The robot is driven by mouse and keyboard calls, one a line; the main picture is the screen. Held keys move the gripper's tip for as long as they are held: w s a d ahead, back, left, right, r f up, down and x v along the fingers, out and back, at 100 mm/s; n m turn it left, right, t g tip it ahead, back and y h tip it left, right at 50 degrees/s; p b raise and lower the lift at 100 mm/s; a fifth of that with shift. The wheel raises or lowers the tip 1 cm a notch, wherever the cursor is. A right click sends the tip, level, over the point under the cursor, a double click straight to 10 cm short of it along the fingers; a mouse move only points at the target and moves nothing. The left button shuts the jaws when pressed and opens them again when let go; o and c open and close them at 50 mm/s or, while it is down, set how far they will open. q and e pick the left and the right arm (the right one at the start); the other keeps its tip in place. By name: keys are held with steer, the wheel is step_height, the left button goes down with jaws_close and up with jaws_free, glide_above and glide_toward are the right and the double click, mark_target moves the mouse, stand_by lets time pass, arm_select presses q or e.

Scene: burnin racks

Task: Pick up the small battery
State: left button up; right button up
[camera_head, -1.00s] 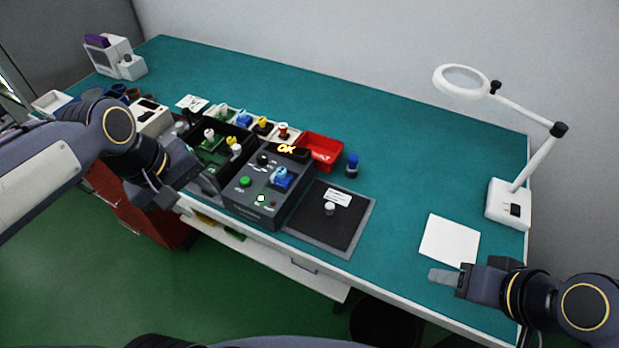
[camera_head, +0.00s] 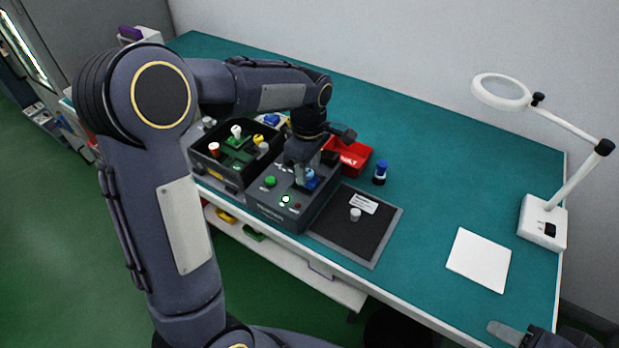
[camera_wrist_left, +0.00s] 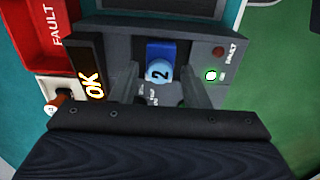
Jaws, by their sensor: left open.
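A small blue battery with a light-blue round top marked "2" (camera_wrist_left: 158,72) sits in a blue socket on the dark tester (camera_wrist_left: 205,27). In the head view the battery (camera_head: 310,179) shows partly behind my left gripper (camera_head: 304,178). My left gripper is open and reaches down over the tester. In the left wrist view its two fingers (camera_wrist_left: 159,80) stand on either side of the battery's top, apart from it. My right gripper (camera_head: 503,331) is at the bottom right edge, partly cut off, near the table's front edge. I see nothing in it.
The tester display reads OK (camera_wrist_left: 94,88) and a green lamp (camera_head: 285,199) is lit. A black bin (camera_head: 212,167) with several coloured cells is left, a red FAULT bin (camera_head: 349,158) behind. A dark mat (camera_head: 345,235) holds a small white piece (camera_head: 355,214). A blue-capped bottle (camera_head: 380,172) stands right.

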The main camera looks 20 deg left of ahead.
arm_select(q)
step_height(320, 180, down, 2)
steer(key=shift+f, duration=0.15)
steer(key=c, duration=0.9)
